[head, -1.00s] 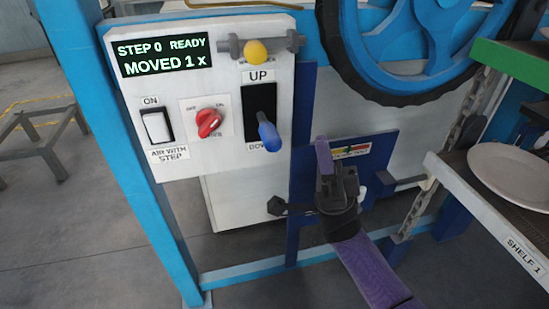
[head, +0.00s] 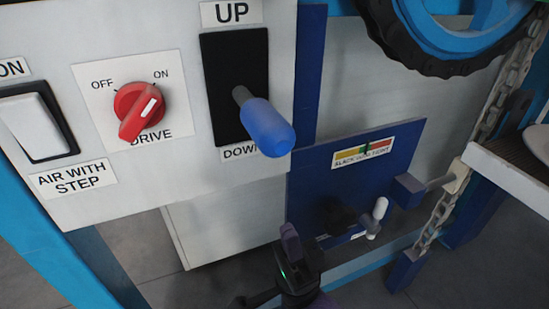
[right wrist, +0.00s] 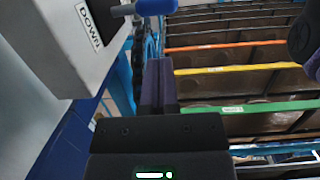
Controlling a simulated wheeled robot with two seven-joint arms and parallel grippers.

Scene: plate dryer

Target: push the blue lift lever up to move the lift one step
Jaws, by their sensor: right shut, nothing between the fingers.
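The blue lift lever (head: 266,127) sticks out of a black slot plate (head: 222,55) on the white panel. Its blue grip hangs low, beside the DOWN label and well below the UP label (head: 231,12). My right gripper (head: 291,240) has purple fingers and is shut and empty. It stands below the lever in the head view, apart from it. My left gripper is not in view.
A red drive knob (head: 138,108) and a white rocker switch (head: 37,125) sit left of the lever. A blue plate with a slack gauge (head: 363,150) stands right of my gripper. A chain (head: 440,205) and a shelf edge (head: 505,180) are farther right. Coloured shelf rails (right wrist: 245,107) fill the wrist view's right.

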